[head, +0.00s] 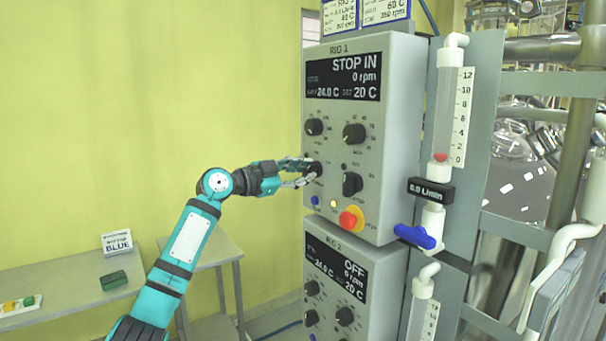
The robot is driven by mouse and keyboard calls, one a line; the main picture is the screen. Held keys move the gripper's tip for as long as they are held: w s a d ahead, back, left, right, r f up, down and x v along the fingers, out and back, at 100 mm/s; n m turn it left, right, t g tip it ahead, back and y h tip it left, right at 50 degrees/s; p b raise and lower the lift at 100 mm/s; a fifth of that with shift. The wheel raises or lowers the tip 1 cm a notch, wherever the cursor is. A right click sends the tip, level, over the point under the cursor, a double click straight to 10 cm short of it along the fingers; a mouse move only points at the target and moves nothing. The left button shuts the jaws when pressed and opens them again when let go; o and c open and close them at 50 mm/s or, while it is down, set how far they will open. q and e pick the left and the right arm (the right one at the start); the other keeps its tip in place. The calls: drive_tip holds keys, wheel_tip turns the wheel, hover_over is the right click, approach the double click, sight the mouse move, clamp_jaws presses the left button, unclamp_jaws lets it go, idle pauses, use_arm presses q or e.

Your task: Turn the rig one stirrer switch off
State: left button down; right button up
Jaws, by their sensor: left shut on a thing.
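The rig 1 control box (400,110) is grey, with a black display (343,77) reading "STOP IN", 0 rpm, 24.0 C and 20 C. My left gripper (310,172) is shut on the dark lower left knob (317,169) of this panel, its fingers on either side of it. The knob is partly hidden, and its pointer and label cannot be read. A black lower right knob (352,184) and two upper knobs (314,127) (354,133) are clear of the fingers. My right gripper is not in view.
A red button on a yellow base (357,219) sits below the knobs, beside a lit lamp (333,204) and a blue button (315,201). The rig 2 box (385,280) stands underneath. A flow tube with a blue valve (414,236) is at right. Low tables (190,252) stand at left.

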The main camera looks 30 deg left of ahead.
use_arm(q)
drive_tip(key=n, duration=0.4)
drive_tip(key=shift+n, duration=0.3)
drive_tip(key=shift+n+p, duration=0.3)
drive_tip(key=shift+n, duration=1.5)
drive_tip(key=c, duration=1.3)
unclamp_jaws()
drive_tip(key=shift+o, duration=0.2)
drive_tip(key=v, duration=1.2)
drive_tip(key=shift+f, duration=0.1)
